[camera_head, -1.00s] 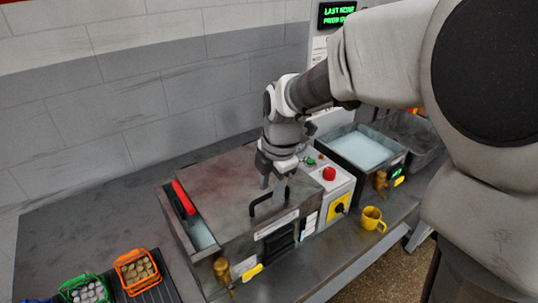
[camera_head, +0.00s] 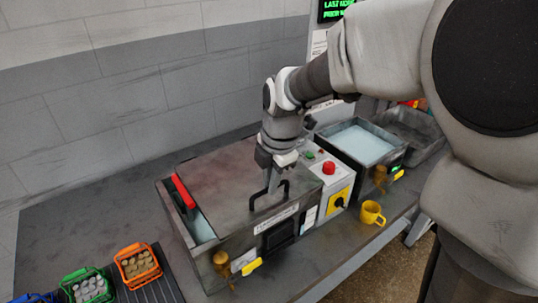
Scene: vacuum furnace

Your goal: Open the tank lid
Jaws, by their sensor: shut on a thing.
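The tank (camera_head: 205,262) is a dark metal box on the bench, left of the control panel. Its flat brown-grey lid (camera_head: 216,178) covers most of the top. A strip of pale liquid (camera_head: 200,229) shows along the left side, beside a red bar (camera_head: 184,192). A black arched handle (camera_head: 285,191) stands on the lid near its front right. My gripper (camera_head: 273,184) reaches down from above and is shut on this handle. The fingers partly hide the handle, so the exact grip is hard to see.
A panel with a red button (camera_head: 329,168) and a yellow switch (camera_head: 339,204) adjoins the tank. Behind it is an open tank of pale liquid (camera_head: 361,146). A yellow mug (camera_head: 371,213) stands near the bench edge. Orange (camera_head: 137,264) and green (camera_head: 86,286) baskets stand front left.

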